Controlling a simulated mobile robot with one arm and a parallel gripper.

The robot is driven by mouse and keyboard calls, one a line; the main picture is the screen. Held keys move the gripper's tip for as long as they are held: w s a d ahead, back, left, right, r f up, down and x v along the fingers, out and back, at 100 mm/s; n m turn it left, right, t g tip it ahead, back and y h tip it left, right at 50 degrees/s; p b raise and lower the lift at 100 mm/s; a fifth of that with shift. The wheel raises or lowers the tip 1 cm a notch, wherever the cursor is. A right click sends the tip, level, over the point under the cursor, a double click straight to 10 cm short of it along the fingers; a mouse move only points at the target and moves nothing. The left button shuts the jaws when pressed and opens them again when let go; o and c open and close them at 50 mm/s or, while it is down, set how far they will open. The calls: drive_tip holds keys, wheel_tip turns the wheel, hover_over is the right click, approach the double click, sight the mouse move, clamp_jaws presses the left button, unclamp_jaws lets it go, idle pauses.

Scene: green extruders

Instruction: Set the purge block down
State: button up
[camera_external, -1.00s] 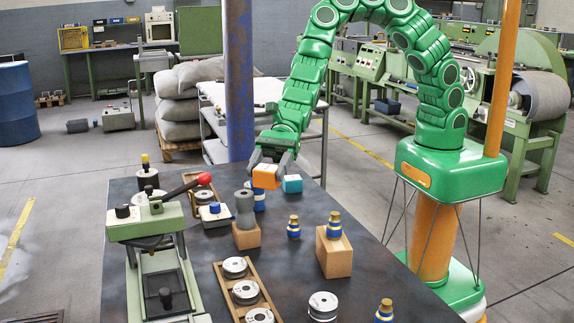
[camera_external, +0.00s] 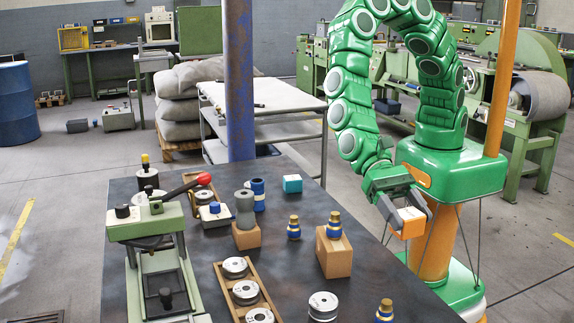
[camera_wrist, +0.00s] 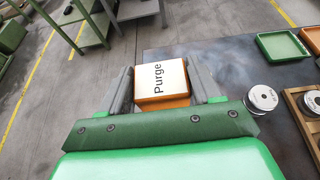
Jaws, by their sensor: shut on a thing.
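The purge block (camera_external: 410,222) is a small orange block with a white top. In the wrist view its top (camera_wrist: 161,80) reads "Purge". My gripper (camera_external: 405,214) is shut on it, one finger along each side. In the external view the gripper holds it near the right edge of the dark table (camera_external: 300,190), in front of my orange column. The wrist view shows grey floor beyond the block and the table to its right. I cannot tell how high the block is.
A teal block (camera_external: 292,184) lies at the table's back right. A tan block (camera_external: 333,255) with a blue and brass nozzle on top stands nearer.

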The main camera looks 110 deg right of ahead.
drive_tip(key=shift+w+d+f, duration=0.1)
drive_tip(key=shift+w+f, duration=0.05)
drive_tip(key=shift+f, duration=7.05)
drive_tip(key=shift+f, duration=0.15)
drive_tip(key=o, duration=1.1)
